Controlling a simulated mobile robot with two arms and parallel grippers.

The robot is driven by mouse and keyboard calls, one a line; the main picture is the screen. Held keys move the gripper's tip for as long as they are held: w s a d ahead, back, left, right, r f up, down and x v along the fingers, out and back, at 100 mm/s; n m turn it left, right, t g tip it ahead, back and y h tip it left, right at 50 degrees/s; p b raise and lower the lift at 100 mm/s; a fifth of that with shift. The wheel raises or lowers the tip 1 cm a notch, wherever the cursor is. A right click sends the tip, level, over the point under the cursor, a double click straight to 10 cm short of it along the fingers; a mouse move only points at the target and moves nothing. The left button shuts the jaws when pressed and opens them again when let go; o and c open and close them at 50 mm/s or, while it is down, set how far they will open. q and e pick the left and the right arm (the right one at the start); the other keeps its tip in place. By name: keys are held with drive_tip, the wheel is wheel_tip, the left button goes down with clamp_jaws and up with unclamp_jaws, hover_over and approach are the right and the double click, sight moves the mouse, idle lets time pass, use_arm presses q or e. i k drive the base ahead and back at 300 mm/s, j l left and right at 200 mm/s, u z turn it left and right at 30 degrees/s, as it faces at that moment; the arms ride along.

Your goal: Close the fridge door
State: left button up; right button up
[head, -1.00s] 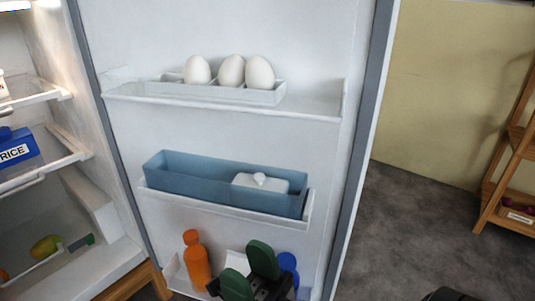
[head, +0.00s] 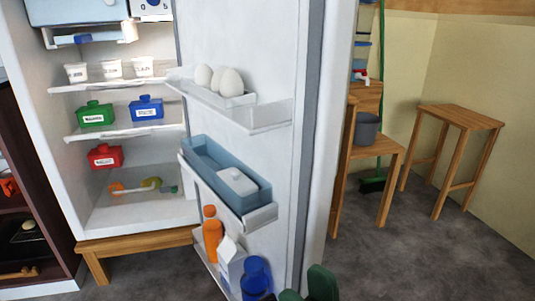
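The fridge door (head: 335,120) stands open, with its inner side and shelves facing me. It reaches from the hinge side beside the fridge interior (head: 130,205) towards me at the right. The door shelves hold three eggs (head: 231,82), a blue-grey bin (head: 210,165) with a white lidded box, an orange bottle (head: 212,235), a carton and a blue bottle (head: 256,277). My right gripper (head: 306,289), with green fingertips, is at the bottom edge, near the door's lower free edge. Its fingers look apart and empty; whether it touches the door is unclear. My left gripper is out of view.
Inside the fridge are white cups (head: 111,69), green, blue and red containers and some produce. A dark shelf unit (head: 28,215) stands at the left. At the right are a wooden stool (head: 461,118), a shelf with a grey bucket (head: 367,129) and open grey floor.

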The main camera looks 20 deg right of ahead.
sight(296, 56)
drive_tip(key=l+u, duration=0.25)
drive_tip(key=l, duration=0.5)
drive_tip(key=l+u, duration=0.2)
drive_tip(key=l, duration=0.55)
drive_tip(key=k+l+u, duration=0.1)
drive_tip(key=l+u, duration=0.15)
drive_tip(key=l, duration=0.5)
drive_tip(key=k+j+u, duration=0.1)
drive_tip(key=k+j, duration=0.4)
drive_tip(key=j, duration=0.1)
